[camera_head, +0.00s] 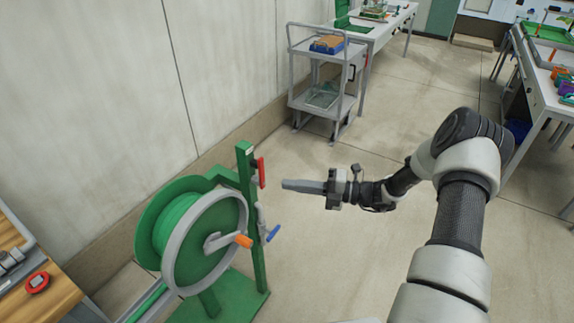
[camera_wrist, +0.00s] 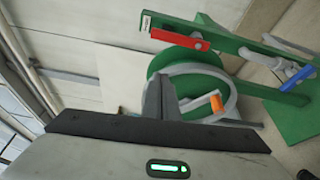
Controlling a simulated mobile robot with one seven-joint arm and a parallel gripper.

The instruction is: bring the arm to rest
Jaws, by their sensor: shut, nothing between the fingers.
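My gripper (camera_head: 284,185) is shut and empty. It is held out in mid-air over the floor, pointing left in the head view, just right of the green reel stand's post. My arm reaches in from the lower right with its elbow bent. In the wrist view the closed fingers (camera_wrist: 160,97) point toward the green reel (camera_wrist: 185,62), overlapping part of it in the picture. I see no contact between the fingers and the stand.
The reel stand has a green post (camera_head: 252,215), a red handle (camera_head: 261,172), a blue lever (camera_head: 273,233) and an orange crank knob (camera_head: 243,241). A grey cart (camera_head: 318,100) stands behind. A wooden bench (camera_head: 20,262) is at lower left. Open floor (camera_head: 350,265) lies below my gripper.

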